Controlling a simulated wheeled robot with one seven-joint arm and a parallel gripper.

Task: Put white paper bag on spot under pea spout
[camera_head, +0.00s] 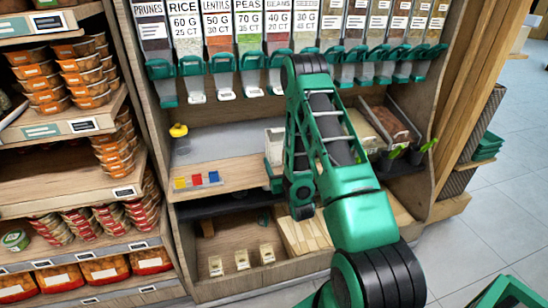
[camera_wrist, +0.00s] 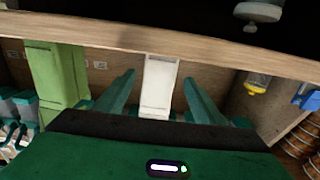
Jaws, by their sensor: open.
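A white upright object (camera_wrist: 160,88), which looks like the white paper bag, stands between the two green fingers of my gripper (camera_wrist: 158,92) in the wrist view. Gaps show on both sides of it, so my gripper is open around it and not closed on it. In the head view a white shape (camera_head: 274,143) shows beside my arm on the middle shelf; my arm hides part of this area. The pea spout (camera_head: 252,82) hangs under the PEAS label in the dispenser row. The shelf (camera_head: 225,143) below the spout looks bare.
A wooden board edge (camera_wrist: 200,48) crosses the wrist view, and a green upright thing (camera_wrist: 57,75) stands to the left. In the head view a yellow item (camera_head: 178,130) and coloured blocks (camera_head: 198,180) are on the left. Bins (camera_head: 385,125) are right of my arm.

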